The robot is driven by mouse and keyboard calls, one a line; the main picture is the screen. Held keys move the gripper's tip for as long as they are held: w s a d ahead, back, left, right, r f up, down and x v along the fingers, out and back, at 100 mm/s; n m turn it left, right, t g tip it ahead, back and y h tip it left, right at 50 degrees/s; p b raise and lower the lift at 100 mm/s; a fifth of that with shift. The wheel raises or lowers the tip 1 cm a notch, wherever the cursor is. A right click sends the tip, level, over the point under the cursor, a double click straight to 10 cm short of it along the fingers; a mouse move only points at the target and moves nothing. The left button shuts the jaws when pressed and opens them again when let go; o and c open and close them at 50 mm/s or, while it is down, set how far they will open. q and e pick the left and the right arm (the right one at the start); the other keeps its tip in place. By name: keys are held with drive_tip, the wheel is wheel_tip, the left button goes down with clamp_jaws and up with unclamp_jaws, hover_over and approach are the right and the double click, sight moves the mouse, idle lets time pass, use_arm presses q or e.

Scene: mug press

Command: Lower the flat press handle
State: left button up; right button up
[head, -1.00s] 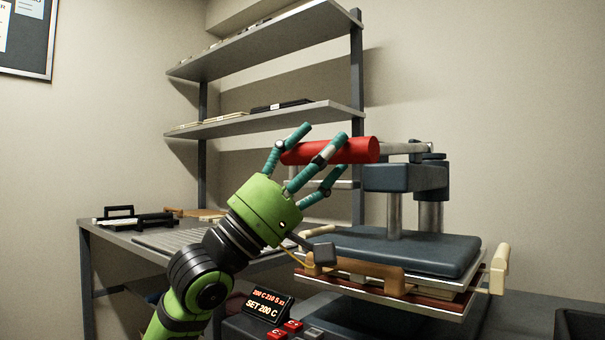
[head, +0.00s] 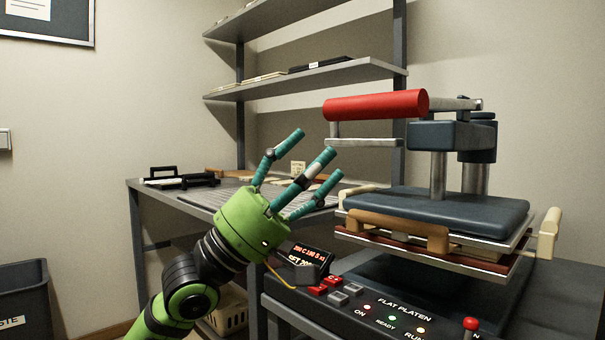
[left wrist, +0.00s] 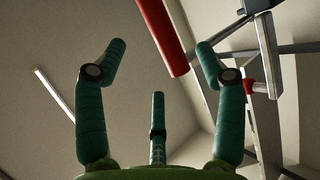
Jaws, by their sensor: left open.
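The flat press handle is a red cylinder (head: 376,106) on a metal arm at the top of the press, and it also shows in the left wrist view (left wrist: 163,36). The dark press body has a padded upper platen (head: 440,209) above metal-edged plates. My left gripper (head: 303,168), green with teal fingers, is open and empty. In the head view it is below and to the left of the red handle, apart from it. In the left wrist view the handle lies beyond the fingers, with a gap between. My right gripper is not in view.
A control panel (head: 385,312) with buttons and lights fronts the press. A red-tipped lever (head: 470,326) stands at its right. A grey workbench (head: 215,194) and wall shelves (head: 310,78) are behind. A dark waste bin (head: 24,300) stands at lower left.

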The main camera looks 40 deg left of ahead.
use_arm(q)
drive_tip(key=shift+v, duration=0.85)
idle(1.0)
